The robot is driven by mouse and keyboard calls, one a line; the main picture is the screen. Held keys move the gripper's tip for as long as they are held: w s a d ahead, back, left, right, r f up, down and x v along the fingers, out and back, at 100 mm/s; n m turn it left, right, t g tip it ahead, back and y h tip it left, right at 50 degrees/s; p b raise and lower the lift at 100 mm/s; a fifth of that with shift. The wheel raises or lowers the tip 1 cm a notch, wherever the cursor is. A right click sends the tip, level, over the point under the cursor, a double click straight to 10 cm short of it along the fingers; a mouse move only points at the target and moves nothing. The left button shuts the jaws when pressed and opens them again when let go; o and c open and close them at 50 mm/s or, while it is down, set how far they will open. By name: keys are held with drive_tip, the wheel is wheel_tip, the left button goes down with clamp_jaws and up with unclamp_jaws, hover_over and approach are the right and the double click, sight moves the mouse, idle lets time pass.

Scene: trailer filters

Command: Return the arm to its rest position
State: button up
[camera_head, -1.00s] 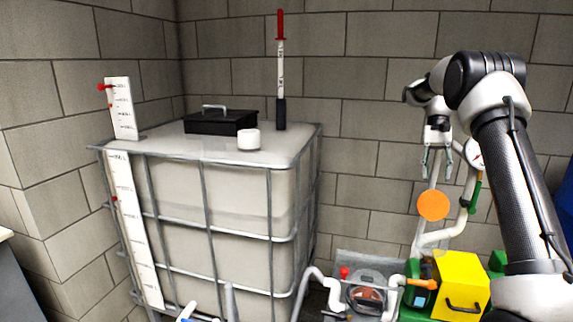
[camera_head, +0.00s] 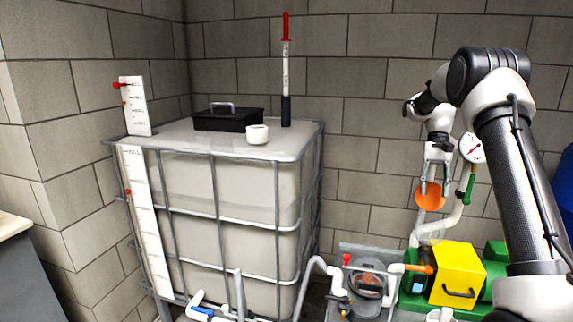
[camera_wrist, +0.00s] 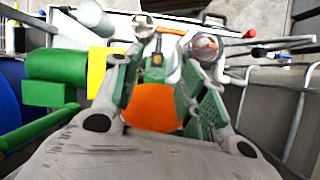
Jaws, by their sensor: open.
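My arm (camera_head: 507,160) rises at the right of the head view and bends over at the top. From it my gripper (camera_head: 434,182) hangs down with its fingers spread. An orange disc (camera_head: 430,197) shows at the fingertips in the head view. In the wrist view, my gripper (camera_wrist: 160,65) has two green-padded fingers apart, with the orange disc (camera_wrist: 152,107) showing between them. I cannot tell whether a finger touches the disc or what supports it.
A caged white tank (camera_head: 240,185) stands at left, with a black box (camera_head: 228,118) and white cup (camera_head: 257,134) on top. A round gauge (camera_head: 471,148) is close beside my gripper. A yellow box (camera_head: 457,274) and pipework lie below. A block wall is behind.

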drive_tip(key=s+a+r+n+t, duration=0.1)
drive_tip(key=s+a+r+t, duration=0.2)
drive_tip(key=s, duration=0.8)
drive_tip(key=s+a+r+n+t+h, duration=0.1)
drive_tip(key=s+a+r+n+t, duration=0.1)
drive_tip(key=s, duration=1)
drive_tip(key=s+a+r+n+t, duration=0.2)
drive_tip(key=s+r, duration=0.4)
drive_tip(key=s, duration=0.6)
drive_tip(key=shift+a+t, duration=0.9)
drive_tip(key=shift+t, duration=0.2)
drive_tip(key=shift+s, duration=0.1)
